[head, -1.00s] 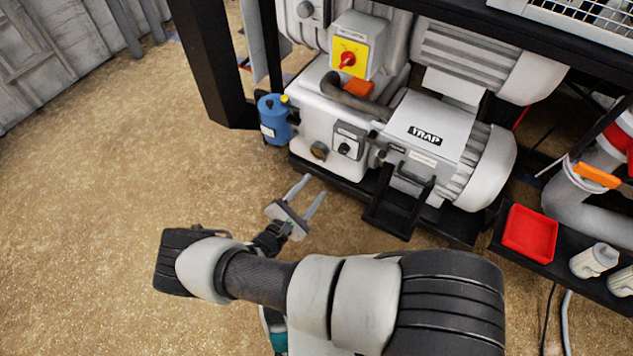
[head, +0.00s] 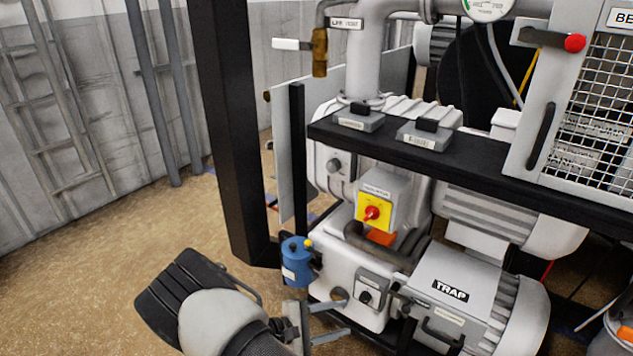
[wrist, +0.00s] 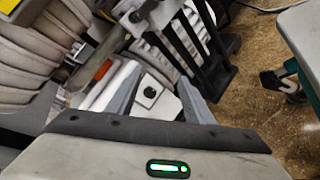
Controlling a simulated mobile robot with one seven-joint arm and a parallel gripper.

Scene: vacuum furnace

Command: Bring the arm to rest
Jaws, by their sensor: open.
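My gripper (head: 330,321) is open and empty in the head view, low in the picture, in front of the white pump housing (head: 345,300). Its two fingers point right, towards the housing's lower front. In the wrist view the fingers (wrist: 155,90) stand apart, with a small white panel with a black knob (wrist: 150,92) seen between them and nothing held. That panel looks like the grey knob switch (head: 368,290) in the head view. I cannot tell how far the fingertips are from the housing.
The trap (head: 455,292) sits right of the gripper. A blue canister (head: 296,262) stands left of the housing. A yellow isolator with a red knob (head: 373,213) is above. A black post (head: 232,130) and shelf (head: 470,172) frame the machine. Open floor (head: 110,270) lies left.

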